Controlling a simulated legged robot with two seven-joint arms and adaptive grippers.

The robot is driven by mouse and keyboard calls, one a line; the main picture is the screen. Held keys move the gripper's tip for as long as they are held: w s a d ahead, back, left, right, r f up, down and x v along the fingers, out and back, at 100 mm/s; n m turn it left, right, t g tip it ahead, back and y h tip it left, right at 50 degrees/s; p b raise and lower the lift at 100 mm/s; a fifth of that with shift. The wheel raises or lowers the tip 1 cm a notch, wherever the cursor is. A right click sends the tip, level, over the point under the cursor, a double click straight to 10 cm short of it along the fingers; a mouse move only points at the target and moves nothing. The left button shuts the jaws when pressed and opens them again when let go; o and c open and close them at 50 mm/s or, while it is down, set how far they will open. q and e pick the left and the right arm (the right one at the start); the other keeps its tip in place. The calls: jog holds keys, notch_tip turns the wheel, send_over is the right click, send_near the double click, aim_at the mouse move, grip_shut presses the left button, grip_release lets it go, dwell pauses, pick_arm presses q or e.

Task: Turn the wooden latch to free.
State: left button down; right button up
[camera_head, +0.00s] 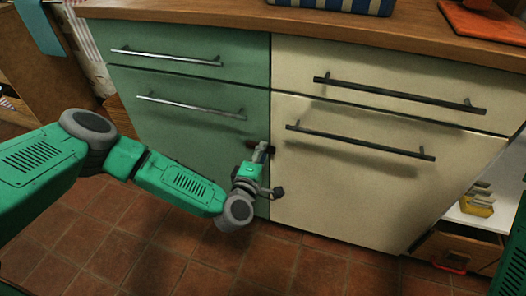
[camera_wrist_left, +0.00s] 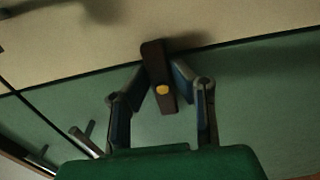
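The wooden latch (camera_wrist_left: 153,62) is a short dark brown bar with a yellow round fastener, seen in the left wrist view. It lies across the seam between the green cabinet front (camera_head: 190,125) and the cream cabinet front (camera_head: 370,190). My left gripper (camera_wrist_left: 159,66) is at the latch, with one finger on each side of the bar. The fingers stand apart and their tips are very close to its sides; contact is not clear. In the head view my left gripper (camera_head: 264,152) is at the seam and largely hides the latch. My right gripper is not in view.
Bar handles, such as the dark lower handle (camera_head: 360,143) on the cream front and the silver lower handle (camera_head: 190,106) on the green front, stick out near the latch. A wooden countertop (camera_head: 210,13) runs above. An open shelf (camera_head: 475,222) is at the right.

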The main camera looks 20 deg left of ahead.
pick_arm(q)
jog(key=shift+a+f+m+p, duration=0.1)
jog(key=shift+a+m+p, duration=0.1)
jog(key=shift+m+p, duration=2.1)
jog(key=shift+a+r+m+p, duration=0.15)
jog(key=shift+m+p, duration=0.75)
jog(key=shift+m, duration=2.65)
jog(key=shift+a+f+m+p, duration=0.2)
jog(key=shift+m+p, duration=1.4)
jog(key=shift+m, duration=1.35)
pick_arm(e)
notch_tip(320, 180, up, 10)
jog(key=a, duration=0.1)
pick_arm(q)
jog(key=shift+s, duration=0.1)
jog(key=c, duration=1.4)
grip_release()
jog(key=shift+f, duration=0.1)
